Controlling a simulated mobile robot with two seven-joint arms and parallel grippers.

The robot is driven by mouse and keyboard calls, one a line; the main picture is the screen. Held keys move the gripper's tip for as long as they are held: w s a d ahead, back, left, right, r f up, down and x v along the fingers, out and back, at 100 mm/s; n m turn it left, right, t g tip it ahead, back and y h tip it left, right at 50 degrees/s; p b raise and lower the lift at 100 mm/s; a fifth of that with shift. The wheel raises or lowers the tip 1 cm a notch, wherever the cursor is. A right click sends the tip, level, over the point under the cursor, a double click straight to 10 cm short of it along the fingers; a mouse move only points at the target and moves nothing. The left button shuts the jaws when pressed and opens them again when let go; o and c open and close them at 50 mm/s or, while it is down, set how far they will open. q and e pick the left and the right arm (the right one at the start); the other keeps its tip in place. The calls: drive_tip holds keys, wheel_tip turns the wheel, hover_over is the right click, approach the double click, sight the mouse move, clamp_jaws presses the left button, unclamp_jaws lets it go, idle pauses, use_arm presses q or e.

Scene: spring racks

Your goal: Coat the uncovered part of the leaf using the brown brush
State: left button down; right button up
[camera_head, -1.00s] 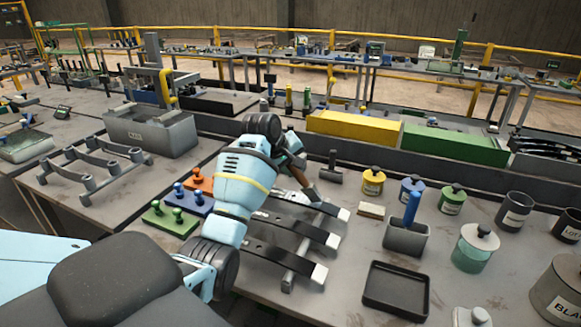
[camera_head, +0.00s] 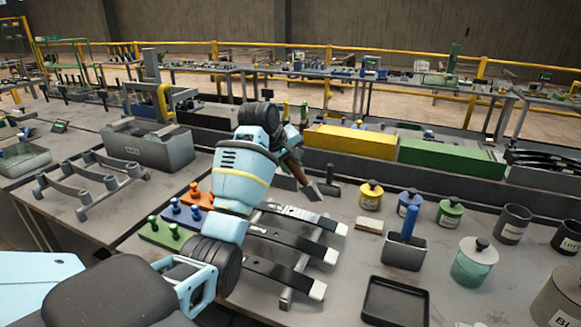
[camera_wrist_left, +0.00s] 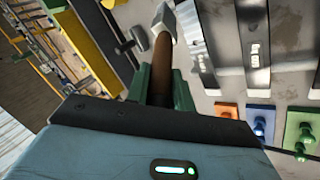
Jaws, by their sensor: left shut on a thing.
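My left gripper (camera_head: 288,163) is shut on the brown handle of a brush (camera_head: 299,174). The brush has a grey, pale-edged head and hangs tilted above the far end of the rack. It also shows in the left wrist view (camera_wrist_left: 161,60), between the green fingers (camera_wrist_left: 160,86). The brush looks clear of the leaves. My right gripper is not in view.
Orange, blue and green pegged blocks (camera_head: 166,232) sit left of the leaves. A mallet (camera_head: 328,187) lies behind the rack. A grey holder (camera_head: 404,250) with a blue-handled tool, small labelled pots (camera_head: 449,212) and a black tray (camera_head: 396,300) stand to the right.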

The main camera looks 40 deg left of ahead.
use_arm(q)
drive_tip(key=shift+d+r, duration=0.1)
drive_tip(key=shift+r, duration=1.45)
drive_tip(key=shift+f, duration=0.1)
